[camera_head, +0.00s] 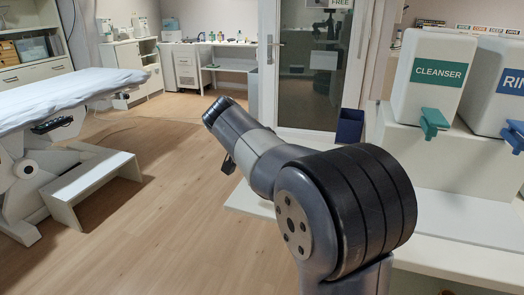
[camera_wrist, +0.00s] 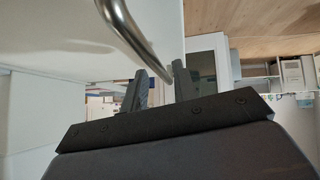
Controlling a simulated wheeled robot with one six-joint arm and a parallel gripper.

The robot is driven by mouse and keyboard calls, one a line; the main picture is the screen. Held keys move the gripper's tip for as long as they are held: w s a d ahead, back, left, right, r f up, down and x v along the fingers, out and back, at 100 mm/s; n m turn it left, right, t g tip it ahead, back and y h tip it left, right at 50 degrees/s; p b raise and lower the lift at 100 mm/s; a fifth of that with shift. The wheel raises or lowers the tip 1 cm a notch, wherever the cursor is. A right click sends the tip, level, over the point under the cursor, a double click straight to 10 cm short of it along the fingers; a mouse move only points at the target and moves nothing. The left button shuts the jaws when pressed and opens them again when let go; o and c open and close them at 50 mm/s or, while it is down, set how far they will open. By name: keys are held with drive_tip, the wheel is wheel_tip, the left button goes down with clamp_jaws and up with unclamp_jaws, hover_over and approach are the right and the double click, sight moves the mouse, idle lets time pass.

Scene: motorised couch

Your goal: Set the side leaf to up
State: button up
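A flat white panel (camera_head: 248,201) juts out left of the white dispenser stand, level and partly hidden behind my arm. It may be the side leaf, but I cannot be sure. In the wrist view, my gripper (camera_wrist: 160,82) has its two dark fingers apart, with a gap and nothing between them. A curved shiny metal bar (camera_wrist: 133,38) crosses just beyond the fingertips, in front of a white surface (camera_wrist: 45,35). I cannot tell whether the bar touches the fingers. My gripper's fingers are not clear in the head view.
A cleanser dispenser (camera_head: 436,80) with a green tap and a rinse dispenser (camera_head: 500,85) stand at right. A couch (camera_head: 60,95) with a white step (camera_head: 95,180) is at left. A glass door (camera_head: 318,75) is behind. The wooden floor (camera_head: 160,220) between is clear.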

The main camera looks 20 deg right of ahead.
drive_tip(key=shift+o, duration=0.4)
drive_tip(key=shift+f, duration=0.1)
drive_tip(key=p+v, duration=0.2)
drive_tip(key=v, duration=0.9)
drive_tip(key=shift+d, duration=0.1)
drive_tip(key=b+x, duration=0.2)
drive_tip(key=x, duration=0.9)
drive_tip(key=shift+f, duration=0.5)
drive_tip(key=shift+r, duration=0.15)
